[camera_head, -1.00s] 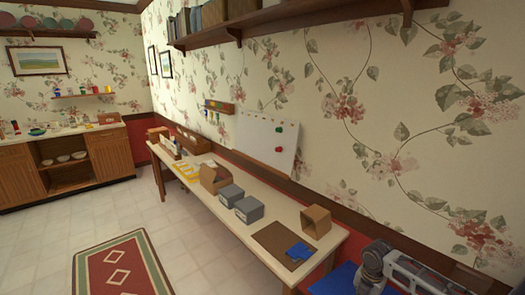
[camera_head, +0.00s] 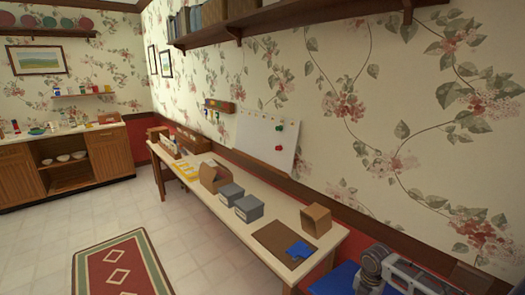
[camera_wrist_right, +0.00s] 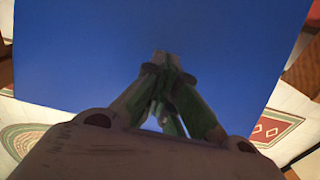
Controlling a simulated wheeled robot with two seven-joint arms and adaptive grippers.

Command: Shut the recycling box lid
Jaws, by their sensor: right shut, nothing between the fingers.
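A flat blue surface, probably the recycling box lid (camera_wrist_right: 160,35), fills most of the right wrist view. My right gripper (camera_wrist_right: 160,58) is shut and empty in front of it, its green-sided fingers together; I cannot tell whether they touch the blue. In the head view a blue edge, probably of the same box (camera_head: 335,281), shows at the bottom beyond the table's near end. My grey arm partly covers it there. The rest of the box is out of frame, so I cannot tell the lid's angle. My left gripper is not in view.
A long table (camera_head: 240,232) runs along the wall. It bears an open cardboard box (camera_head: 316,220), a brown mat (camera_head: 272,239) with a blue piece (camera_head: 300,250), and grey boxes (camera_head: 249,208). A red patterned rug (camera_head: 122,270) lies on the open floor to the left.

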